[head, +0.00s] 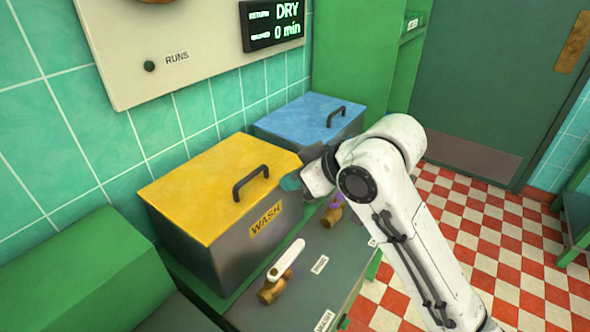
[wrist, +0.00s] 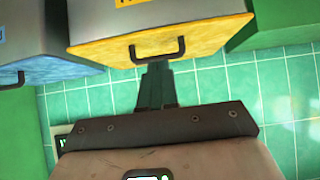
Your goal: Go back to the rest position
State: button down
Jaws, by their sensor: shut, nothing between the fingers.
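My gripper (head: 291,183) is shut and empty, its teal fingers pointing left beside the right side of the yellow-lidded wash box. It also shows in the wrist view (wrist: 157,68), its fingertips close to the black lid handle in the picture. I cannot tell whether they touch anything. The yellow lid (head: 205,195) lies shut on the grey box labelled WASH (head: 232,250), and its black handle (head: 250,181) is free in the head view. The blue-lidded box (head: 300,117) stands behind it, also shut, and partly hidden by my arm.
A white lever on a brass valve (head: 272,290) sits at the counter front. A purple-handled brass valve (head: 333,213) is partly behind my arm. A display reads DRY, 0 min (head: 274,25). A green cabinet (head: 85,275) stands left. The checkered floor (head: 500,225) at right is clear.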

jog(key=s+d+f+m+g+h, duration=0.15)
jog(key=s+d+f+m, duration=0.35)
jog(key=s+f, duration=0.5)
jog(key=s+d+f+m+h, duration=0.25)
jog(key=s+d+f, duration=0.5)
jog(key=f, duration=0.45)
jog(key=s+d+f+m+g+h, duration=0.1)
jog(key=s+d+f+g+h, duration=0.1)
jog(key=s+d+f, duration=0.2)
jog(key=s+d+f+m+g+h, duration=0.1)
jog(key=s+d+f, duration=0.3)
jog(key=s+d, duration=0.5)
jog(key=s+m+h, duration=0.1)
jog(key=s, duration=0.7)
jog(key=shift+d+g, duration=0.35)
jog(key=shift+d, duration=0.05)
jog(key=c, duration=1.9)
grip_release()
jog(key=shift+m, duration=0.25)
